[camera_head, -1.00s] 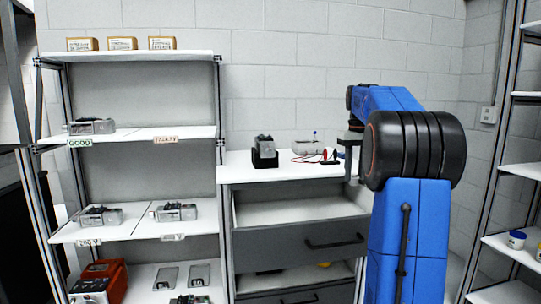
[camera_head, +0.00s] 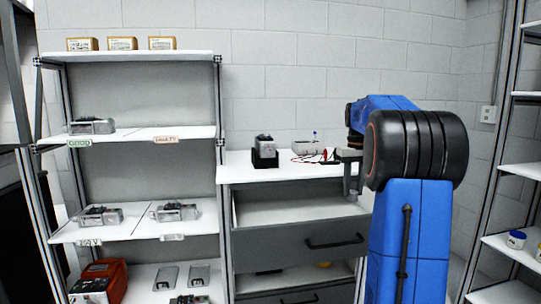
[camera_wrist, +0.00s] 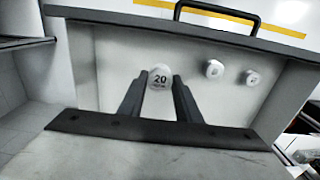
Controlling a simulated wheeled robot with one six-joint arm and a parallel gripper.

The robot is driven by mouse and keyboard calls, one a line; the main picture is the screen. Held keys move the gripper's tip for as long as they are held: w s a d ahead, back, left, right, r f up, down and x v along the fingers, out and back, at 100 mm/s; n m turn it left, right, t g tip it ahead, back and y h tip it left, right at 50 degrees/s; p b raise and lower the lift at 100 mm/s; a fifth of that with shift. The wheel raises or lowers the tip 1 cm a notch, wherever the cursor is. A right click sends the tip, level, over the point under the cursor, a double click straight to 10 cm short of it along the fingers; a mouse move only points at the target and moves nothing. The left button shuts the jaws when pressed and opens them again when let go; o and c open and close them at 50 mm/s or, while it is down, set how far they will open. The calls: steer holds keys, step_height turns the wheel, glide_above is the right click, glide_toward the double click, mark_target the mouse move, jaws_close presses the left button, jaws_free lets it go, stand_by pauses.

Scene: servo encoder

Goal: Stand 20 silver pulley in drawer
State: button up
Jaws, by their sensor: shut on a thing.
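A round silver pulley (camera_wrist: 160,77) marked "20" is gripped between the two dark fingers of my gripper (camera_wrist: 160,86) in the wrist view. My gripper is over the open drawer; I cannot tell whether the pulley touches the drawer floor (camera_wrist: 120,75). In the head view the drawer (camera_head: 325,243) is pulled out below the white worktop. My gripper (camera_head: 350,192) shows there beside my blue arm, over the drawer's right part, with the pulley not discernible.
Two small pale round parts (camera_wrist: 214,69) (camera_wrist: 250,77) sit in the drawer to the right of the held pulley. The drawer handle (camera_wrist: 215,14) is at the far front wall. A black holder (camera_head: 265,157) and a grey device (camera_head: 305,147) stand on the worktop. The drawer's left part is clear.

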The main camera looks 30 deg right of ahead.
steer(key=shift+f, duration=6.9)
steer(key=shift+f, duration=1.35)
steer(key=o, duration=1.1)
step_height(320, 180, up, 17)
steer(key=shift+r, duration=0.2)
steer(key=shift+a, duration=0.15)
